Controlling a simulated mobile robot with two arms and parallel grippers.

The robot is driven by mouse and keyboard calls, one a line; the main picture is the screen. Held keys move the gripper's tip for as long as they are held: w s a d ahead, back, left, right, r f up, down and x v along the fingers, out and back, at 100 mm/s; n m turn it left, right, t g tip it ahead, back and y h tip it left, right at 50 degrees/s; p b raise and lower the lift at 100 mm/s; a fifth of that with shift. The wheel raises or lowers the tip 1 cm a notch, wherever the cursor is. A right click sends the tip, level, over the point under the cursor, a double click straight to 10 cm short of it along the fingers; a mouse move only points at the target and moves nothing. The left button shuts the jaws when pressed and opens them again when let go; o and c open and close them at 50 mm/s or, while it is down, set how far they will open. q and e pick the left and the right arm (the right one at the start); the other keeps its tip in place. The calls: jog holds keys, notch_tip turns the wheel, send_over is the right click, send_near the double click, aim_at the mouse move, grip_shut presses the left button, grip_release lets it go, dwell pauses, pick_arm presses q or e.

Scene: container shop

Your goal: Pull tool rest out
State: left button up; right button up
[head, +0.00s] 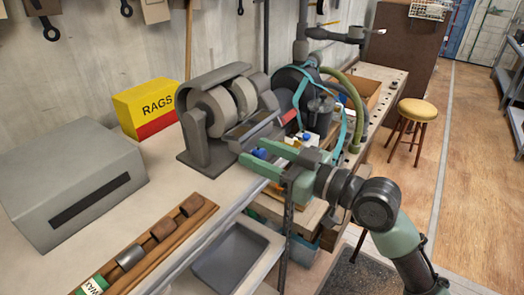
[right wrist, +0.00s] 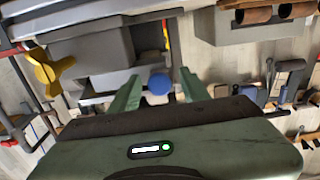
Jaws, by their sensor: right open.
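The grey bench grinder (head: 208,118) with its pale wheels stands on the bench. The tool rest (head: 252,131), a grey tilted plate, sits at the grinder's front. A round blue knob (head: 259,153) shows just below it; in the right wrist view the knob (right wrist: 159,83) lies between my fingertips. My right gripper (head: 256,150), with green fingers, is open, one finger on each side of the knob. Gaps show beside the knob in the right wrist view (right wrist: 158,90), so the fingers look apart from it. My left gripper is not in view.
A grey box (head: 65,178) and a wooden tray (head: 165,245) of cylinders lie to the left. A grey bin (head: 232,257) sits below the bench edge. A yellow-topped stool (head: 417,110) stands on open floor at the right.

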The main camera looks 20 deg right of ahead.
grip_shut()
dwell(1.4)
